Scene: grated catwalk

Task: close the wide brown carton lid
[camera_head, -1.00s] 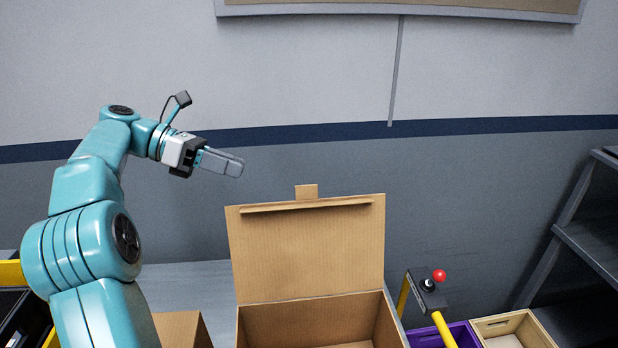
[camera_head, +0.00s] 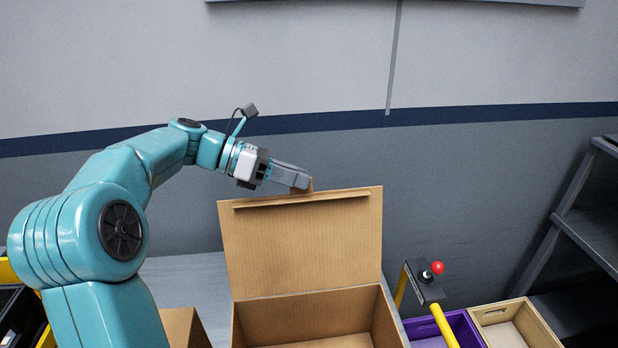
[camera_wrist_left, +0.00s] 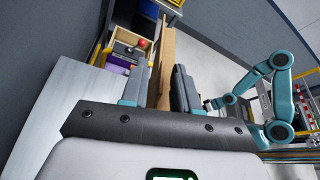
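The wide brown carton (camera_head: 300,308) stands open in the head view, its lid (camera_head: 302,245) raised nearly upright behind the opening. A small tab on the lid's top edge is mostly hidden behind my left gripper (camera_head: 300,181). In the left wrist view the lid (camera_wrist_left: 163,66) shows nearly edge-on between the two fingers of my left gripper (camera_wrist_left: 158,92). Those fingers are apart, with a gap beside the lid, so I see no grip on it. A teal arm with its gripper (camera_wrist_left: 215,103) shows small at the right of the wrist view; its fingers are unclear.
A purple bin (camera_head: 462,325) and a tan wooden bin (camera_head: 528,318) stand right of the carton. A red-knobbed lever on a dark box (camera_head: 428,285) is close to the carton's right side. A smaller brown carton (camera_head: 182,326) is at left. Grey shelving (camera_head: 590,225) stands at far right.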

